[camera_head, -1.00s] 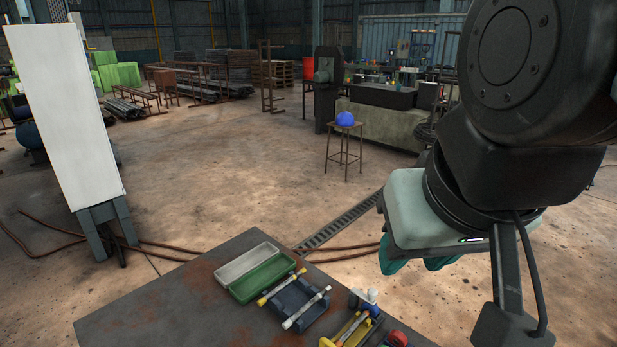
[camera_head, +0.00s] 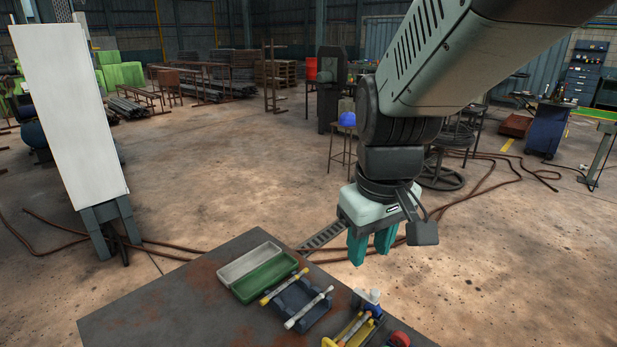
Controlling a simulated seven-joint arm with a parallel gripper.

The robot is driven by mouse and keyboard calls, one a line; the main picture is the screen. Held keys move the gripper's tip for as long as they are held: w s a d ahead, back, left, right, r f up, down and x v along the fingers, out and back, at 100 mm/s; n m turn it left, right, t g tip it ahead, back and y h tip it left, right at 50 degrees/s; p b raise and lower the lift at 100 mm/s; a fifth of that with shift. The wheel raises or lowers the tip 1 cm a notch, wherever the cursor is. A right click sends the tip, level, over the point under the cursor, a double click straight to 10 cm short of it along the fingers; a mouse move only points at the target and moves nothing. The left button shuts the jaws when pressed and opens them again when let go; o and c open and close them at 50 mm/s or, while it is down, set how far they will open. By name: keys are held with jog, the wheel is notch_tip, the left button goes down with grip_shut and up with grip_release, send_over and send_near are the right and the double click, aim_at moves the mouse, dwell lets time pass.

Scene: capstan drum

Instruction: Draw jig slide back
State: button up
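My gripper (camera_head: 370,255) has two teal fingers pointing down with a visible gap between them and nothing seen in it. It hangs above and beyond the back right side of the dark table (camera_head: 140,317). Below and to its left a dark blue jig-like frame (camera_head: 290,300) lies on the table, with a yellow-ended rod (camera_head: 284,287) and a pale rod (camera_head: 309,308) across it. A yellow fixture (camera_head: 351,333) holding a rod stands near the front, cut off by the picture's bottom edge. A blue-and-white piece (camera_head: 368,300) is behind it. I cannot tell which part is the jig slide.
A pale tray (camera_head: 247,261) and a green tray (camera_head: 264,278) lie left of the blue frame. A red round part (camera_head: 398,339) is at the bottom edge. The table's left part is clear. A white board (camera_head: 68,115) stands at the left.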

jog(key=w+a+f+n+g, duration=0.1)
jog(key=w+f+n+g, duration=0.3)
jog(key=f, duration=0.7)
jog(key=y, duration=0.2)
send_near(331, 342)
jog(key=x, duration=0.8)
jog(key=shift+f, duration=0.1)
grip_shut()
